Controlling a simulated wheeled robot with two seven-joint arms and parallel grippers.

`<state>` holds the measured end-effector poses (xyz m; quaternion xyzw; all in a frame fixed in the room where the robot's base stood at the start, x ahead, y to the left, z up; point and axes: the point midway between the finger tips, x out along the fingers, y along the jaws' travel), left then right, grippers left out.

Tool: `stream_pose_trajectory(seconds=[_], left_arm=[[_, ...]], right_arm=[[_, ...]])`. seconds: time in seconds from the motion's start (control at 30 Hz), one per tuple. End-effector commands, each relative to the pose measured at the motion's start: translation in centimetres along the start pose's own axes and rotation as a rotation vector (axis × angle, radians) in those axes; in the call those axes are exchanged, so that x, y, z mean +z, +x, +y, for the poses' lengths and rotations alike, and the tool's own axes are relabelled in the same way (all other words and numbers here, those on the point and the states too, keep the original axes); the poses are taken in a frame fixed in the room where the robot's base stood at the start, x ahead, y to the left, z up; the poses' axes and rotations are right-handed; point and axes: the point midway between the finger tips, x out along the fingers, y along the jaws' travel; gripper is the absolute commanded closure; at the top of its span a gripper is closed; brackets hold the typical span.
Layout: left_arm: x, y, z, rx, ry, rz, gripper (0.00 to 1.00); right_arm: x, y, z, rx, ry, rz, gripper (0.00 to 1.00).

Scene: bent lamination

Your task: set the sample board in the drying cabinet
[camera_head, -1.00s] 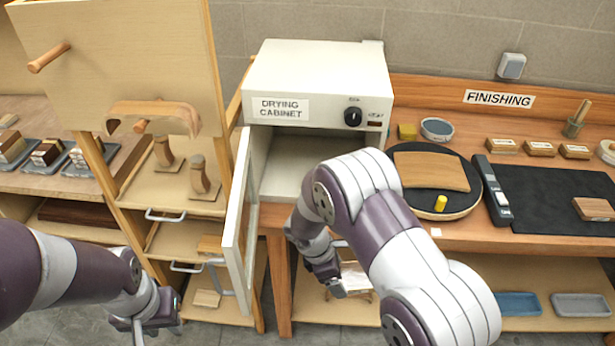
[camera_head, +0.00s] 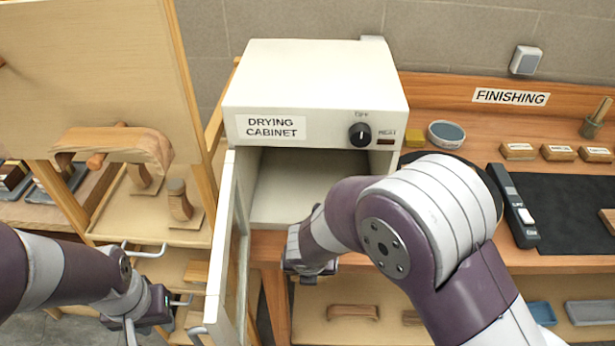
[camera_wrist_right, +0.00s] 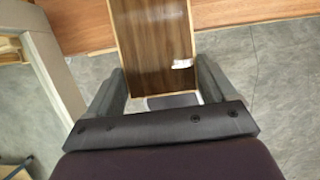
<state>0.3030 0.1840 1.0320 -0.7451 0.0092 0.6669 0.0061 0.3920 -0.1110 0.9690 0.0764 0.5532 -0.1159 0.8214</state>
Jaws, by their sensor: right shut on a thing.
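The drying cabinet (camera_head: 315,80) is a cream box with a knob. Its framed door (camera_head: 228,250) stands open to the left, and the visible part of its inside (camera_head: 295,185) looks empty. My right gripper (camera_head: 308,272) is low in front of the opening, with its tips hidden in the head view. In the right wrist view it is shut on the sample board (camera_wrist_right: 152,45), a dark brown wood panel with pale edges and a small white mark. My left gripper (camera_head: 140,322) is low at the left, left of the door; its jaw gap is unclear.
A wooden stand with drawers and handles (camera_head: 143,250) is left of the door. The finishing bench (camera_head: 460,90) is at the right with a black mat (camera_head: 575,200) and small blocks. A shelf below holds a curved wooden piece (camera_head: 353,312) and trays. My right arm hides part of the bench.

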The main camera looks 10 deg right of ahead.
Motion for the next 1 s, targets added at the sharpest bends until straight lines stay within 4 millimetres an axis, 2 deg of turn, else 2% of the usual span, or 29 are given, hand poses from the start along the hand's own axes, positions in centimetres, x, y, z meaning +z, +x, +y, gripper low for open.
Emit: stream_pose_trajectory(seconds=[0.07, 0.5, 0.6, 0.77, 0.9, 0.97, 1.0], left_arm=[[0.0, -0.5, 0.0, 0.0, 0.0, 0.0, 0.67], [-0.6, -5.2, 0.0, 0.0, 0.0, 0.0, 0.67], [-0.7, -5.9, 0.0, 0.0, 0.0, 0.0, 0.67], [-0.7, -6.5, 0.0, 0.0, 0.0, -0.001, 0.67], [-0.9, -8.1, 0.0, 0.0, 0.0, 0.0, 0.67], [-1.0, -8.3, 0.0, 0.0, 0.0, 0.0, 0.67], [-1.0, -8.4, 0.0, 0.0, 0.0, 0.0, 0.67]], right_arm=[[0.9, 0.0, 0.0, 0.0, 0.001, 0.0, 0.49], [11.0, 4.0, -0.1, -0.001, 0.003, 0.001, 0.49], [12.4, 4.7, 0.0, 0.0, 0.002, 0.0, 0.49], [13.8, 5.4, 0.0, 0.0, 0.003, 0.0, 0.49], [16.3, 6.2, 0.0, 0.0, 0.003, -0.001, 0.49], [16.9, 6.6, 0.0, 0.0, 0.003, 0.0, 0.49], [16.6, 7.0, 0.0, 0.001, 0.0, 0.002, 0.49]])
